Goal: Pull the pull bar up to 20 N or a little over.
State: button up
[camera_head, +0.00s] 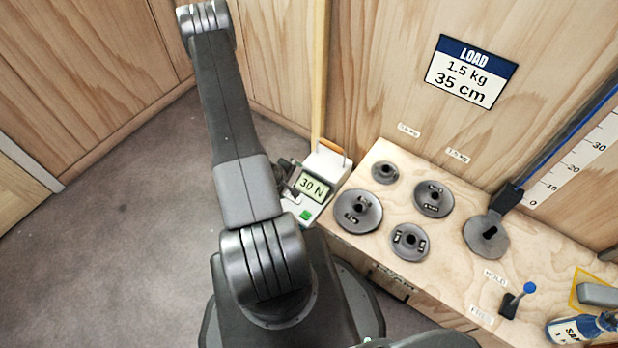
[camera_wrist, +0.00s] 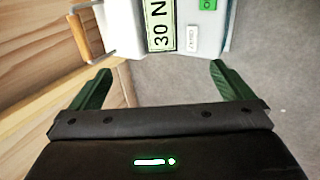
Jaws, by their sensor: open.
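The pull bar is an orange handle (camera_head: 332,147) at the wall end of a white force gauge (camera_head: 318,205). In the wrist view the bar (camera_wrist: 79,35) shows at the upper left on a pale metal bracket. The gauge's display (camera_head: 313,187) reads 30 N, and the same reading shows sideways in the wrist view (camera_wrist: 159,24). A green button (camera_head: 305,215) is on its face. My gripper (camera_wrist: 160,72) is open and empty, its green fingers wide apart. The bar is beyond the left finger, not between the fingers. In the head view my arm hides most of the gripper.
A wooden bench (camera_head: 347,224) to the right carries several grey weight discs, including one large disc (camera_head: 357,210). A wooden wall stands behind the gauge. Grey floor is clear to the left.

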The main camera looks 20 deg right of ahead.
dwell(0.4)
jog(key=b+x, duration=0.4)
jog(key=x, duration=0.1)
jog(key=shift+w+d+f, duration=0.1)
jog(key=shift+d+f, duration=0.05)
jog(key=shift+f, duration=0.2)
dwell(0.6)
jog(key=shift+f, duration=0.1)
